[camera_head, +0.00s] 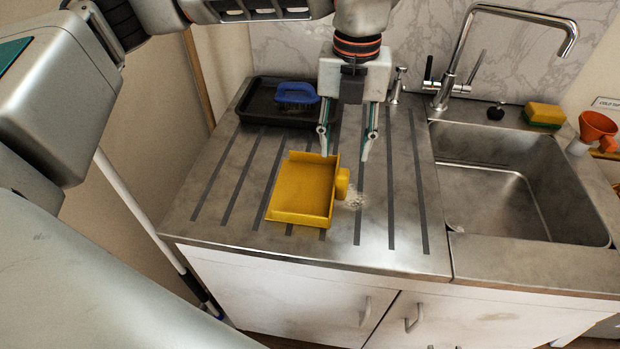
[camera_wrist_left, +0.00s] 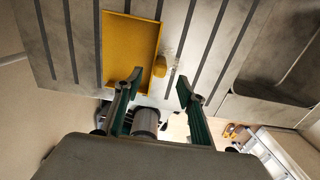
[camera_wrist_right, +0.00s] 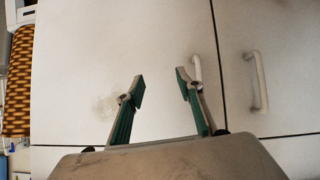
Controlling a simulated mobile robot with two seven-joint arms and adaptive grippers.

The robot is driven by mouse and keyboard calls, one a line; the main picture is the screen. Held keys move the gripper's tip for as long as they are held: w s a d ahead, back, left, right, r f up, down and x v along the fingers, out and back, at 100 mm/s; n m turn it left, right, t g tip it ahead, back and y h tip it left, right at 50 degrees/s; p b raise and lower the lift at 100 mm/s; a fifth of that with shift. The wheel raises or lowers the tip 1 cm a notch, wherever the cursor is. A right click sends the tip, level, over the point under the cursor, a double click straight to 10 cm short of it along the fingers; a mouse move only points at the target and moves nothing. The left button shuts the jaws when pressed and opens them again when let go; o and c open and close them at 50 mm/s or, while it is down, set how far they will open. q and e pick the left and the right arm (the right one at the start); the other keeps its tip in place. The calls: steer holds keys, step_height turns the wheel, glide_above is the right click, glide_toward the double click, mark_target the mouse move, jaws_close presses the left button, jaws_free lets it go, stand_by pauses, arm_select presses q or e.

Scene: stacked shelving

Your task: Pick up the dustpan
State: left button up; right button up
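The yellow dustpan (camera_head: 303,190) lies on the ribbed steel drainboard, its short stubby handle (camera_head: 342,184) pointing right. My left gripper (camera_head: 344,145) is open and empty, fingers pointing down, above the drainboard near the dustpan's back right corner. In the left wrist view the dustpan (camera_wrist_left: 130,48) is ahead and left of centre, with its handle (camera_wrist_left: 160,66) between the lines of the two fingers (camera_wrist_left: 157,83). I cannot tell the exact height of the fingers over the board. My right gripper (camera_wrist_right: 160,88) is open and empty in front of white cabinet doors.
A black tray (camera_head: 262,112) with a blue brush (camera_head: 297,93) stands behind the dustpan. The sink (camera_head: 520,195) and faucet (camera_head: 460,60) are to the right. A sponge (camera_head: 545,114) and orange funnel (camera_head: 597,127) sit beyond the sink. Pale crumbs (camera_head: 355,200) lie by the handle.

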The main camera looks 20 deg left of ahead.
mark_target(342, 172)
arm_select(q)
steer(key=shift+s+d+f, duration=0.1)
steer(key=shift+s+f, duration=0.05)
steer(key=shift+f, duration=1.8)
steer(key=shift+s+f, duration=0.15)
steer(key=shift+f, duration=1.8)
jaws_close()
